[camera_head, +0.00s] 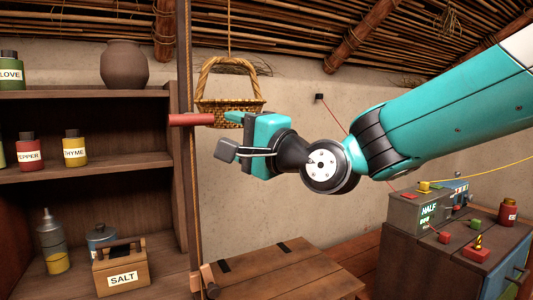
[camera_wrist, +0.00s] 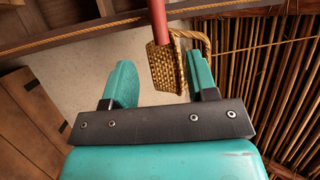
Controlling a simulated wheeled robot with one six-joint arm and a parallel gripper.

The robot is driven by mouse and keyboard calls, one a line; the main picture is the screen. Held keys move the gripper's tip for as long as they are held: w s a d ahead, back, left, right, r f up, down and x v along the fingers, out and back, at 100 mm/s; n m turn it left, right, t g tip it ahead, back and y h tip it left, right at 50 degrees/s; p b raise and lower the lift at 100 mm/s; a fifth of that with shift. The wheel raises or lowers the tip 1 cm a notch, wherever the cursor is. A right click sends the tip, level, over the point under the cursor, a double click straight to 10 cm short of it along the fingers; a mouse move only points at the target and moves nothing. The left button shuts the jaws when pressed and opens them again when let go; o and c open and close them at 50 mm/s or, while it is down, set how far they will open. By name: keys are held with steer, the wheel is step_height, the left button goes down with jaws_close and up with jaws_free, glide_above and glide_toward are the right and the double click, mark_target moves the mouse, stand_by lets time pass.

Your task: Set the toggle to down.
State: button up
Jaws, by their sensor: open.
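A red rod-shaped handle (camera_head: 190,119) sticks out level to the right from the dark upright post (camera_head: 183,60). It is the likeliest toggle, but no label confirms this. In the wrist view the red rod (camera_wrist: 157,20) comes down from the top edge, between the lines of the two fingers and beyond their tips. My gripper (camera_head: 228,133) is open and empty, close to the rod's right end. In the wrist view my gripper (camera_wrist: 162,75) has both teal fingers spread. I cannot tell whether a finger touches the rod.
A wicker basket (camera_head: 230,108) hangs behind my gripper. Shelves with jars and a salt box (camera_head: 121,270) stand left. A wooden chest (camera_head: 285,275) lies below. At right, a cabinet (camera_head: 450,258) carries a box marked HALF (camera_head: 415,213) and several small controls.

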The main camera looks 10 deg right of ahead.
steer(key=b+v, duration=0.3)
steer(key=v, duration=0.3)
steer(key=shift+s+d, duration=0.2)
steer(key=shift+s, duration=0.05)
stand_by(0.6)
steer(key=p, duration=1.7)
glide_toward(195, 120)
steer(key=x, duration=0.9)
steer(key=shift+w+a+r, duration=0.1)
steer(key=shift+w+a, duration=0.1)
steer(key=shift+w, duration=0.1)
steer(key=shift+w+a, duration=0.45)
steer(key=shift+w, duration=0.1)
steer(key=shift+c, duration=0.5)
